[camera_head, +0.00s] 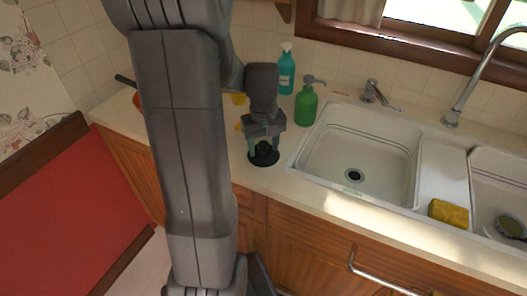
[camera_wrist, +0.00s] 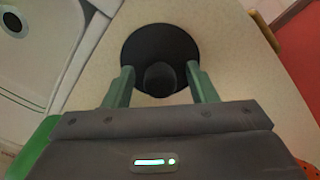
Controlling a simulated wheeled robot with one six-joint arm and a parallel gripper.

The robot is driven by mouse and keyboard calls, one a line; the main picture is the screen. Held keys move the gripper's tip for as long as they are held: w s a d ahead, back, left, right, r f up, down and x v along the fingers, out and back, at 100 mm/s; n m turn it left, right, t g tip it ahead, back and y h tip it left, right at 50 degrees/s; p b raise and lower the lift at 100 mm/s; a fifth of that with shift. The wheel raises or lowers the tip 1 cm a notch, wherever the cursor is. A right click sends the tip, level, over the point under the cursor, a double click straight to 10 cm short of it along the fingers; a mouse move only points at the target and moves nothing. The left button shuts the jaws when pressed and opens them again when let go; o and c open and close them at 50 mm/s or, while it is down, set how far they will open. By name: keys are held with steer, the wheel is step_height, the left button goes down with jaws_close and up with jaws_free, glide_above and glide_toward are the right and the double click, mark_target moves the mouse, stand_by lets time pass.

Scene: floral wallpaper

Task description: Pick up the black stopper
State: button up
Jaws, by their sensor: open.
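The black stopper (camera_head: 264,157) is a flat round disc with a raised knob, lying on the counter to the left of the sink. In the wrist view the stopper (camera_wrist: 160,45) is near the top centre, with its knob between my fingers. My gripper (camera_head: 264,146) points down over the stopper. In the wrist view my gripper (camera_wrist: 162,84) is open, one green finger on each side of the knob. I cannot tell whether the fingers touch the disc.
A green soap bottle (camera_head: 306,104) and a teal spray bottle (camera_head: 287,70) stand close behind my gripper. Bare counter (camera_head: 300,195) lies in front.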

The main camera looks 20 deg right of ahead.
steer(key=c, duration=1.1)
steer(key=shift+r, duration=0.15)
